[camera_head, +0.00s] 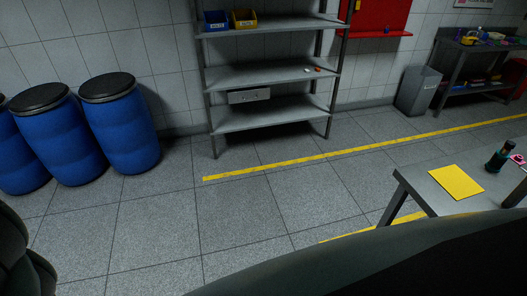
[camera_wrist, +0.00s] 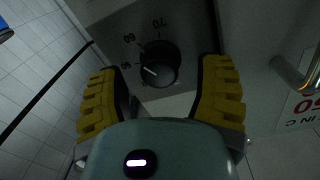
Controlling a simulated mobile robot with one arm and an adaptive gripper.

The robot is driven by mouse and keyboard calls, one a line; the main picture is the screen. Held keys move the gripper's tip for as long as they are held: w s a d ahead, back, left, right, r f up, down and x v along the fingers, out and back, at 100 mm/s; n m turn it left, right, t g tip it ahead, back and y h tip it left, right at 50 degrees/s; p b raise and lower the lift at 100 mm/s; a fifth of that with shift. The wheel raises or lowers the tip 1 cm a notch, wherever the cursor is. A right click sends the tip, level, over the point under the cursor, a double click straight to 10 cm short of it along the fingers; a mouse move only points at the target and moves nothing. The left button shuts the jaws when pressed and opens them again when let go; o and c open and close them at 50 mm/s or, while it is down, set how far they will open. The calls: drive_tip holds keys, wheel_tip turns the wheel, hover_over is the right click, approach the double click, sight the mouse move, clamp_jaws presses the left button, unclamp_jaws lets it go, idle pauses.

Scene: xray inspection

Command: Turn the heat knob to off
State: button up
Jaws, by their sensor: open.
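The heat knob (camera_wrist: 160,64) is a round black dial with a white pointer line. It sits on a grey panel (camera_wrist: 115,28) with printed numbers around it, among them 60 and 70, which appear upside down or tilted in the wrist view. The pointer is toward the lower left of the dial in the picture. My gripper (camera_wrist: 160,92) has two yellow ribbed fingers, one on each side below the knob. They are spread apart with nothing between them, and I cannot tell how far they are from the knob. The knob is not in the head view.
In the wrist view a metal handle (camera_wrist: 297,72) and a sign with red print (camera_wrist: 304,110) are at the right. In the head view are blue barrels (camera_head: 125,130), a metal shelf (camera_head: 270,76), a grey bin (camera_head: 418,91) and a table with a yellow sheet (camera_head: 457,182). The middle floor is clear.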

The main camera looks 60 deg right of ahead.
drive_tip(key=shift+o, duration=0.4)
drive_tip(key=shift+w+a, duration=0.1)
drive_tip(key=shift+a, duration=0.15)
drive_tip(key=shift+f, duration=0.1)
clamp_jaws()
